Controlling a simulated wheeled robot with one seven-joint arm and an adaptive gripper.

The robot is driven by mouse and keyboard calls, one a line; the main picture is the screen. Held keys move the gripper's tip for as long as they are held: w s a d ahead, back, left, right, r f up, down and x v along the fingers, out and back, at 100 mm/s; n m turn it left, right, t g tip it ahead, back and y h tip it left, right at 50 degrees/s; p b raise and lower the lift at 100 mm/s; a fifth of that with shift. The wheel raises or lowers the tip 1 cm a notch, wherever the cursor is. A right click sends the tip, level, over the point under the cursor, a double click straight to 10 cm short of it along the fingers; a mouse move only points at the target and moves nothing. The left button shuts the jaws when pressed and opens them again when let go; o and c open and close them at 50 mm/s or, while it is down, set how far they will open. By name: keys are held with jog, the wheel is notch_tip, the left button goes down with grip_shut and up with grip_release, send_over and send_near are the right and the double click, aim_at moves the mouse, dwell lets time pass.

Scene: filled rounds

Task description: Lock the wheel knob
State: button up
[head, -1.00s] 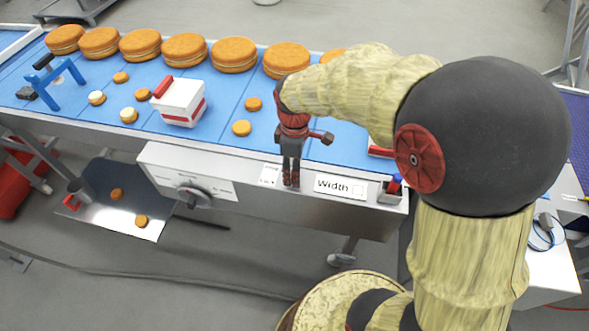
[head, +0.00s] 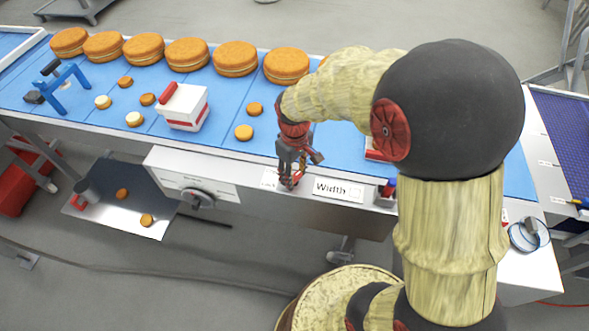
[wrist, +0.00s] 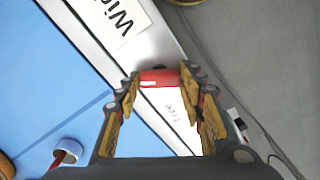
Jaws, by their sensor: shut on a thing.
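A short red knob piece (wrist: 160,78) with a pale stripe lies between my fingertips in the wrist view, beside the pale front rail of the blue conveyor. My gripper (head: 288,182) points down at this rail, between a small white label (head: 268,178) and the "Width" label (head: 338,189). In the wrist view my gripper (wrist: 163,84) is shut on the red knob, with a finger at each end. A white label reading "Free" (wrist: 176,108) shows below the knob between the fingers. The knob's base is hidden, and my fingers cover the knob in the head view.
A red and white box (head: 185,108) and small round cakes stand on the blue belt (head: 225,120). Large filled rounds (head: 235,57) line its far side.

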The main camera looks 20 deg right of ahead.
jog(key=m+p, duration=0.3)
jog(key=m, duration=0.3)
jog(key=shift+r+m+p, duration=0.1)
jog(key=shift+m+p, duration=0.2)
jog(key=m+p, duration=0.2)
jog(key=m, duration=0.3)
dwell(0.4)
jog(key=o, duration=1.1)
jog(key=shift+o, duration=0.4)
notch_tip(320, 180, up, 12)
